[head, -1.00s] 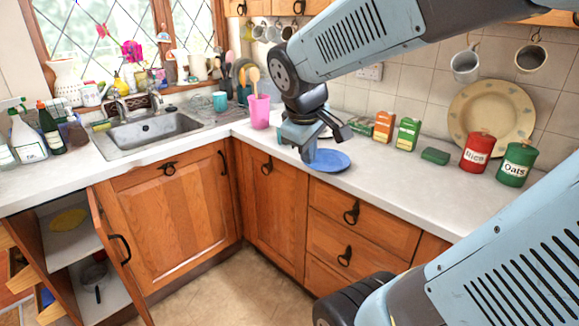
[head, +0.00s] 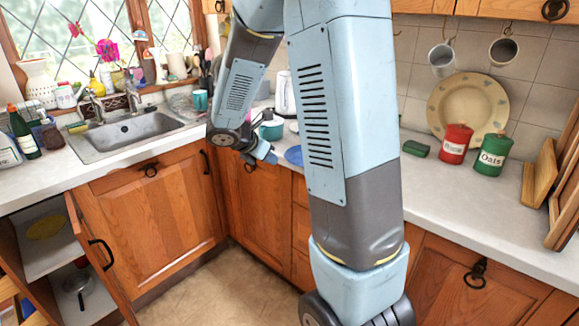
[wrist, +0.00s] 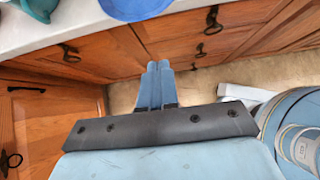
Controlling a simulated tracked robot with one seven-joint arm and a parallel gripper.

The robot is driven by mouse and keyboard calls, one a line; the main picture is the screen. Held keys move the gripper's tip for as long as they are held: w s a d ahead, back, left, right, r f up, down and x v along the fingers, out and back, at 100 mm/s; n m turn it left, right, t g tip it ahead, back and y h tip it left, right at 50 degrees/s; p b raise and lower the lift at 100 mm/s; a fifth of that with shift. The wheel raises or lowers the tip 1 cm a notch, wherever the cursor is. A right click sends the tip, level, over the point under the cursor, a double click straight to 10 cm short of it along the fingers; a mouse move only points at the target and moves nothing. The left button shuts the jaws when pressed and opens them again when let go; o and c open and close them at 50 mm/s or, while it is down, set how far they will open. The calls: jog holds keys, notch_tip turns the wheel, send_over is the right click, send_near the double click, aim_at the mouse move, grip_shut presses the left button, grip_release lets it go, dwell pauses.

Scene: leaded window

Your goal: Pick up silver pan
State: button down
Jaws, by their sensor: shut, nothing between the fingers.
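The silver pan (head: 77,284) sits on the lower shelf of the open cabinet at the bottom left of the head view. It is small there, and its handle points down toward the front. The wrist view does not show it. My gripper (head: 268,154) is near the counter's front edge by the corner, to the right of and well above the pan. In the wrist view my gripper (wrist: 158,68) has its two fingers together and empty, in front of the wooden cabinet fronts and below the counter edge.
The cabinet door (head: 90,235) stands open to the right of the shelves. A yellow item (head: 46,227) lies on the upper shelf (head: 36,257). A blue plate (head: 293,155) and a teal pot (head: 271,131) are on the counter. Floor (head: 205,290) between the cabinets is clear.

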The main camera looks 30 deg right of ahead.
jog(key=w+d+r+x, duration=0.1)
jog(key=r+x, duration=0.1)
jog(key=x, duration=1.1)
jog(key=shift+d, duration=0.45)
